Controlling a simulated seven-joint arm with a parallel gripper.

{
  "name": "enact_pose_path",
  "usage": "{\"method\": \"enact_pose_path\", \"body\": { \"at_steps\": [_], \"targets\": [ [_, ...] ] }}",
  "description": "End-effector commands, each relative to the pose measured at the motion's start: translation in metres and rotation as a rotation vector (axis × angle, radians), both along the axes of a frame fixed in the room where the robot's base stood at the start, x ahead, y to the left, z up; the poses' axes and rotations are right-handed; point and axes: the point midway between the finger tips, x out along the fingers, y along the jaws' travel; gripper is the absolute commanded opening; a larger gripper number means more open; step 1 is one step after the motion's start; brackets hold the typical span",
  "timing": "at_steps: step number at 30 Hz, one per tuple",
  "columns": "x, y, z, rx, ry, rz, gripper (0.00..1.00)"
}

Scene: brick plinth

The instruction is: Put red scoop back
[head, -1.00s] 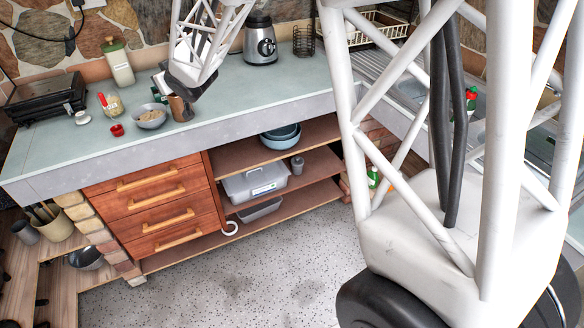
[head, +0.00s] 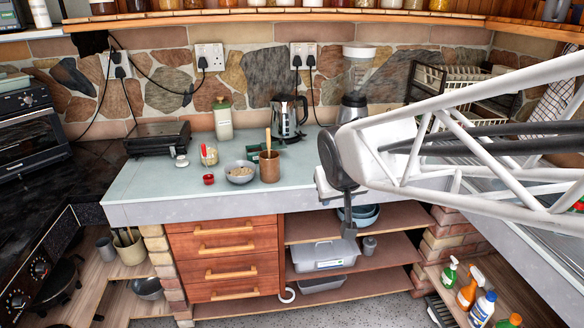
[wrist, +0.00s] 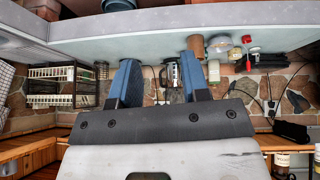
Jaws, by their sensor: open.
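A small red round piece (head: 208,179) lies on the pale green counter (head: 150,190), left of a grey bowl (head: 241,172). Behind it stands a small glass jar (head: 209,155) with a red handle-like part at its top left. Which red piece is the scoop I cannot tell for sure. In the wrist view, upside down, the red round piece (wrist: 246,39) and the red handle part (wrist: 254,50) show at upper right. My gripper (wrist: 160,76) is open, with nothing between its blue fingers. In the head view it hangs right of these objects, by the counter's front edge.
A brown pot with a wooden utensil (head: 269,166), a white lid-like piece (head: 182,161), a green-lidded canister (head: 223,119), a kettle (head: 289,118) and a black grill (head: 158,141) stand nearby. The counter's front left is clear. Open shelves (head: 360,273) lie below.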

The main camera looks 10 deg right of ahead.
Motion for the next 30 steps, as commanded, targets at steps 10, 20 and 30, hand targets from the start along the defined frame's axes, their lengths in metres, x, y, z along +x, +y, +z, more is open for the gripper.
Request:
{"method": "enact_pose_path", "body": {
  "at_steps": [10,20,30],
  "targets": [
    [-0.126,-0.008,-0.015,0.051,0.232,-0.051,0.42],
    [-0.178,-0.005,-0.024,0.085,0.335,-0.058,0.42],
    [-0.179,-0.005,-0.024,0.086,0.338,-0.057,0.42]
  ]
}}
